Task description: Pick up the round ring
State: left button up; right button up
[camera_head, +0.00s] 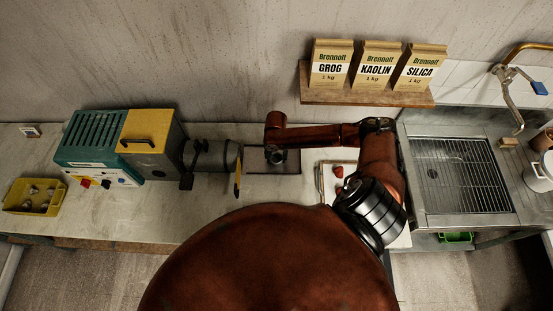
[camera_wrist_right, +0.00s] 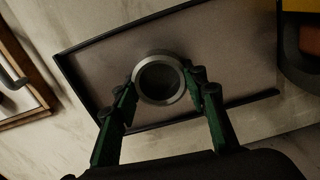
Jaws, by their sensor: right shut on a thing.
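The round ring (camera_wrist_right: 159,55) is a pale grey metal band with a dark open centre, in the middle of the right wrist view. My right gripper (camera_wrist_right: 164,88) is shut on it, with one green finger on each side of the band. The ring is over a grey tray with a thin black rim (camera_wrist_right: 95,38); whether it touches the tray floor I cannot tell. In the head view my right gripper (camera_head: 277,156) reaches over the back of this tray (camera_head: 270,189), and the ring is hard to make out there. My left gripper is not in view.
A teal and yellow machine (camera_head: 150,143) with a grey barrel (camera_head: 210,155) stands left of the tray. A wood-framed board with reddish pieces (camera_head: 338,171) lies to the right, under my arm. A sink with a rack (camera_head: 465,175) is farther right. A shelf (camera_head: 365,96) holds three bags above.

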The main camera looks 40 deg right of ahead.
jog(key=shift+c, duration=0.9)
jog(key=shift+w, duration=0.1)
jog(key=c, duration=0.3)
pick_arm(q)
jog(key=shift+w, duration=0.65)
pick_arm(e)
jog(key=shift+r, duration=0.1)
jog(key=shift+c, duration=0.4)
